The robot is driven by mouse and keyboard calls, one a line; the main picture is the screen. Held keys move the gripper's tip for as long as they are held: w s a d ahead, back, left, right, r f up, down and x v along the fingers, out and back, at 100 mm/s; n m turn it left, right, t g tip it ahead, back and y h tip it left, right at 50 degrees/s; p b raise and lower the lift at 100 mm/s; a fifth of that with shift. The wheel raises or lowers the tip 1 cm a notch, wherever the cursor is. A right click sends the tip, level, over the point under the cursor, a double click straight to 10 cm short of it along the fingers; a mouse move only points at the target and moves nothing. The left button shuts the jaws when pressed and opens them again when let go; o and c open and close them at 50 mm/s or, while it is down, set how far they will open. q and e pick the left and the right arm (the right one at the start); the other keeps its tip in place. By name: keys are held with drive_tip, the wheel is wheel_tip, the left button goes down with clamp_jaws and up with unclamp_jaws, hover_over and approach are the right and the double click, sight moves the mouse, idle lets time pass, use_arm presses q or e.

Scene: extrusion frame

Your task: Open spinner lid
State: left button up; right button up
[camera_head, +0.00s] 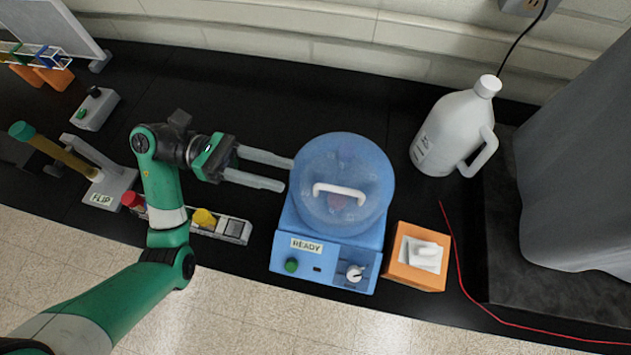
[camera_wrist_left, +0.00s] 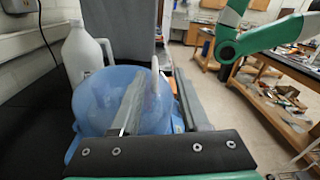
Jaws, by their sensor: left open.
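The spinner (camera_head: 325,260) is a blue box with a "READY" label, a green button and a white knob on its front. Its round translucent blue lid (camera_head: 345,155) is down on top, with a white bar handle (camera_head: 339,190) across it. The lid also shows in the left wrist view (camera_wrist_left: 92,105), partly hidden by a finger. My left gripper (camera_head: 288,175) is open and empty, its fingertips at the left edge of the lid, short of the handle. Whether they touch the lid cannot be told. My right gripper is not in view.
An orange tissue box (camera_head: 416,258) stands right of the spinner and a white jug (camera_head: 455,130) behind it. A grey rack with a yellow cap (camera_head: 220,224) and a "FLIP" stand (camera_head: 108,185) lie left. A red cord (camera_head: 462,265) runs right.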

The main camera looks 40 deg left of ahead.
sight(318, 185)
use_arm(q)
drive_tip(key=shift+n+t, duration=0.3)
drive_tip(key=shift+t, duration=0.2)
drive_tip(key=x, duration=0.3)
drive_tip(key=f+x, duration=0.1)
drive_tip(key=x, duration=0.3)
drive_tip(key=f+x, duration=0.1)
drive_tip(key=x, duration=0.2)
drive_tip(key=shift+w+d+f, duration=0.25)
clamp_jaws()
drive_tip(key=shift+r, duration=0.1)
idle(0.7)
